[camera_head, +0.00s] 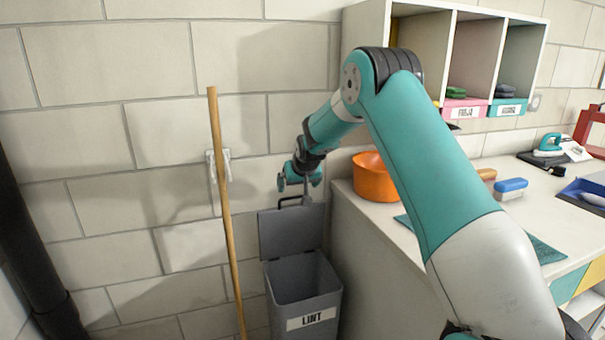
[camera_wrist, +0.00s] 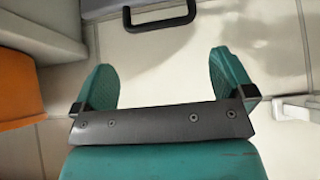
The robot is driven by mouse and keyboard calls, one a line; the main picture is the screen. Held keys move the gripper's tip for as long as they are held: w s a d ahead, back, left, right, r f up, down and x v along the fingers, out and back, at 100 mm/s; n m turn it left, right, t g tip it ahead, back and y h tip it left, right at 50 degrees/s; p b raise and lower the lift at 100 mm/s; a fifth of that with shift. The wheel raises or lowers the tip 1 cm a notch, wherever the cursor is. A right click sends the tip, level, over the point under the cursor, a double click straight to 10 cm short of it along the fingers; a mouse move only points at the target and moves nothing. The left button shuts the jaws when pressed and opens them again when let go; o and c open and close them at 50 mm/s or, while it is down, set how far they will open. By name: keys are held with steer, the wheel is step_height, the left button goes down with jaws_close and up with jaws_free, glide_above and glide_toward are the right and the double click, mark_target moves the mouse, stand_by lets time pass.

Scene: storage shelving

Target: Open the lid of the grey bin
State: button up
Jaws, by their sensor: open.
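The grey bin (camera_head: 304,289) stands on the floor between the wall and the counter, with a "LINT" label on its front. Its grey lid (camera_head: 285,234) is raised, standing nearly upright at the back of the bin, and the bin's inside shows. A dark handle (camera_head: 291,201) sits at the lid's top edge; in the wrist view the handle (camera_wrist: 163,22) shows beyond my fingertips. My gripper (camera_head: 298,181) is just above the handle.
A wooden pole (camera_head: 225,210) leans at the wall left of the bin. An orange bowl (camera_head: 374,178) stands on the counter (camera_head: 430,262) right of my gripper. A white cubby shelf (camera_head: 456,60) hangs above.

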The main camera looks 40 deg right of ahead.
steer(key=v, duration=0.8)
steer(key=shift+b, duration=0.3)
steer(key=shift+w, duration=0.1)
